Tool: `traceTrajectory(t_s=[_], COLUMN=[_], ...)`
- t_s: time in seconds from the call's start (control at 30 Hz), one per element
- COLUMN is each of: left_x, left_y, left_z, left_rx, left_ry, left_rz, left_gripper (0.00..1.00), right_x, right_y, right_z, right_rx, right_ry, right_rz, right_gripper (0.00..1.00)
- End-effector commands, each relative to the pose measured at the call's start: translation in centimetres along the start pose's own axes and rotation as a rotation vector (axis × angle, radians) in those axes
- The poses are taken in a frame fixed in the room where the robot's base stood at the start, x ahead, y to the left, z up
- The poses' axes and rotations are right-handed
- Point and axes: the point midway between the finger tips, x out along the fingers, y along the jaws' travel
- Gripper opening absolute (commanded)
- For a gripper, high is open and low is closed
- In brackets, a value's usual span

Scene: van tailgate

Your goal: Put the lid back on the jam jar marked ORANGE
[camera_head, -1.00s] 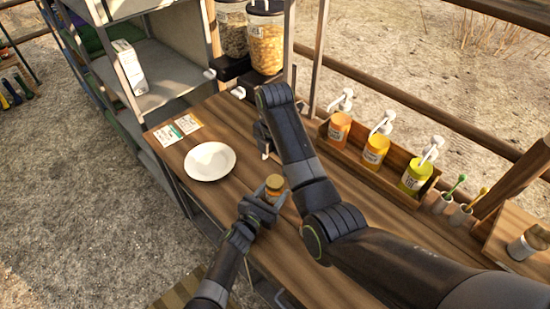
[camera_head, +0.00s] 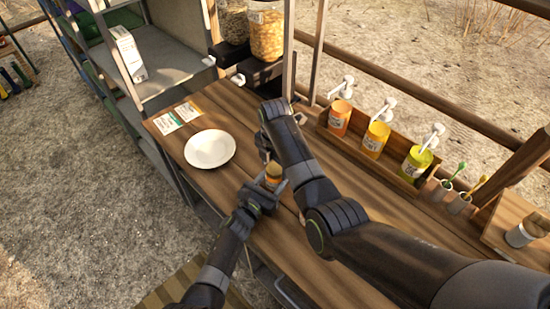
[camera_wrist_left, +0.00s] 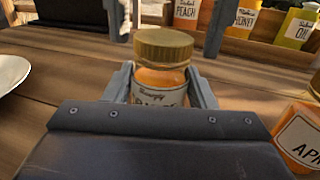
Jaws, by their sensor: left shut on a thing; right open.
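A small jar (camera_wrist_left: 158,82) with orange contents stands upright between the fingers of my left gripper (camera_wrist_left: 160,92), which is shut on it. Its label is mostly hidden behind the gripper, so I cannot read it. A gold lid (camera_wrist_left: 164,46) sits level on the jar's top; whether it is screwed tight I cannot tell. In the head view the lid (camera_head: 273,169) shows above my left gripper (camera_head: 265,187). My right gripper (camera_wrist_left: 168,22) is open and empty, its fingers apart behind and above the lid. In the head view my own arm partly hides it.
Another orange jar (camera_wrist_left: 298,135) marked "AP…" is close on the right in the wrist view. A white plate (camera_head: 210,149) lies to the left. A wooden rack (camera_head: 402,183) of pump bottles stands at the back right.

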Motion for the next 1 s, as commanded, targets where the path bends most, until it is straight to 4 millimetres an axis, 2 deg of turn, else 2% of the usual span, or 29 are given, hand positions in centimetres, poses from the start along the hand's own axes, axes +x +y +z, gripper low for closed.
traceTrajectory(t_s=[0.27, 0.6, 0.8, 1.0], left_x=[-0.01, -0.01, -0.01, -0.01], left_y=[0.00, 0.00, 0.00, 0.00], left_z=[-0.03, -0.03, -0.03, -0.02], left_rx=[0.000, 0.000, 0.001, 0.001], left_ry=[0.001, 0.001, 0.001, 0.001], left_rz=[0.000, 0.000, 0.000, 0.000], left_gripper=[0.00, 0.00, 0.00, 0.00], right_x=[0.10, 0.07, 0.06, 0.08], right_y=[-0.01, -0.01, 0.00, 0.00], right_z=[0.01, 0.00, 0.00, 0.00], right_rx=[0.001, 0.001, 0.054, 0.333], right_ry=[0.000, 0.000, 0.000, 0.000], right_rz=[0.000, 0.000, 0.000, 0.000], right_gripper=[0.62, 0.18, 0.18, 0.18])
